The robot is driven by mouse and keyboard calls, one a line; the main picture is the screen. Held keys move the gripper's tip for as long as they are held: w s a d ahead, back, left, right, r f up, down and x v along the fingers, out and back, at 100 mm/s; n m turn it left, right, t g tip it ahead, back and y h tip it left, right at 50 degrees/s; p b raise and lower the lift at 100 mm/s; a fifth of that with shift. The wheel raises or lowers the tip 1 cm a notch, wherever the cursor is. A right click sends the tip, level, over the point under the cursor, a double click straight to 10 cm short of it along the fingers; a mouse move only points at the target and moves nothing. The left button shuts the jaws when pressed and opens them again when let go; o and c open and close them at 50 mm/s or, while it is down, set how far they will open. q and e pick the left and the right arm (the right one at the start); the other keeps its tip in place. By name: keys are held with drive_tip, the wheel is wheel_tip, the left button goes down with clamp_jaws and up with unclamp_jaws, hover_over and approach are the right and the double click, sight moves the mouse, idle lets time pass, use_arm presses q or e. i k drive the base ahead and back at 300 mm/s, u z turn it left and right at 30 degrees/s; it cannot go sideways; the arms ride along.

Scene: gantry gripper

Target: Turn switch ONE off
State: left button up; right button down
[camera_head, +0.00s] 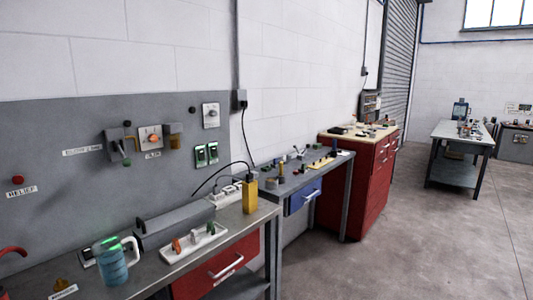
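No label reading ONE is legible, so I cannot tell which switch is switch ONE. Two green-faced switches (206,155) sit side by side on the grey wall panel (60,135). A grey lever box (118,142) and a plate with an orange knob (151,138) are to their left. A grey-white plate with a round dial (211,116) is above them. A white strip (194,244) with small orange, white and green parts lies on the near bench. On and off positions are too small to tell. Neither gripper is in view.
The near workbench (145,262) carries a blue jug (111,262), a grey box (173,226) and a yellow block (250,196) with a black cable. Farther benches and a red cabinet (368,180) follow along the wall. The concrete floor (420,245) at right is clear.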

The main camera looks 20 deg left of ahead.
sight(201, 152)
drive_tip(key=i, duration=1.1)
drive_tip(key=u, duration=0.2)
